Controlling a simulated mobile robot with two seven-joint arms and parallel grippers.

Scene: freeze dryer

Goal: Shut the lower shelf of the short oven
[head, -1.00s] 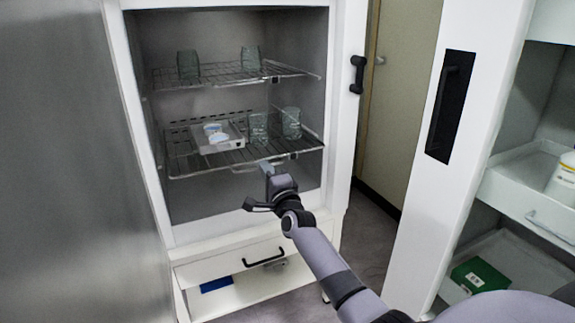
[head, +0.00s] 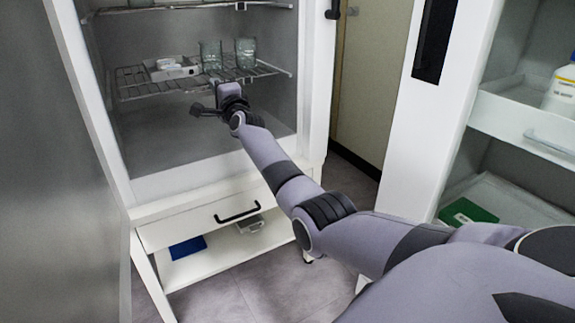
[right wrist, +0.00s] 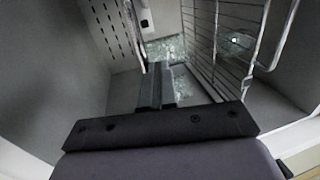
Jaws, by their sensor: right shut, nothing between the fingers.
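The short oven is the white cabinet with a grey inside (head: 170,140), open at the front. Its lower shelf (head: 268,73) is a wire rack carrying a small white tray (head: 172,67) and two clear glasses (head: 210,56) (head: 245,54). My right gripper (head: 228,92) is shut and empty. It is at the middle of the shelf's front edge, overlapping it in the head view; I cannot tell whether it touches. In the right wrist view the closed fingers (right wrist: 155,85) point into the oven beside the wire rack (right wrist: 222,55). My left gripper is not in view.
An upper rack (head: 180,6) shows at the top edge. Below the oven is a drawer with a black handle (head: 237,214), above a ledge with a blue item (head: 188,247). At right stands a white cabinet (head: 408,130) with open shelves and a bottle (head: 562,88).

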